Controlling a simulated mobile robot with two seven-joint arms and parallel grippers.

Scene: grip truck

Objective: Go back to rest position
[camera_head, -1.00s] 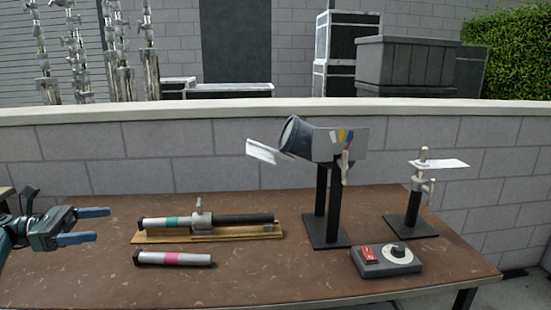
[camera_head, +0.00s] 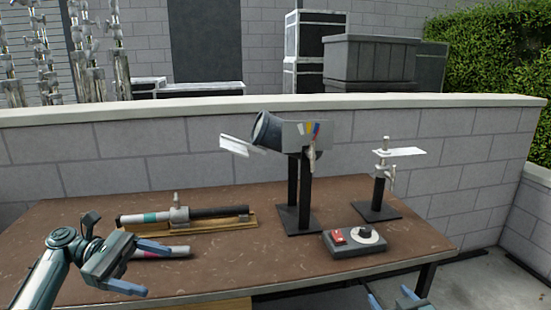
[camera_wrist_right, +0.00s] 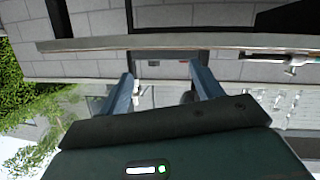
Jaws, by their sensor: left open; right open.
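My left gripper (camera_head: 148,268) is open and empty above the left front part of the brown table (camera_head: 290,268). It partly hides the pink-banded tube (camera_head: 172,252) in the head view. My right gripper (camera_head: 398,304) shows only its blue fingertips at the bottom edge of the head view, in front of the table. In the right wrist view its two fingers (camera_wrist_right: 163,92) are apart with nothing between them. That view looks upside down.
On the table are a teal-banded tube on a wooden board (camera_head: 218,228), a lamp on a stand (camera_head: 292,140), a clamp stand (camera_head: 378,195) and a control box (camera_head: 355,243). A low block wall (camera_head: 80,165) runs behind. The table's front middle is clear.

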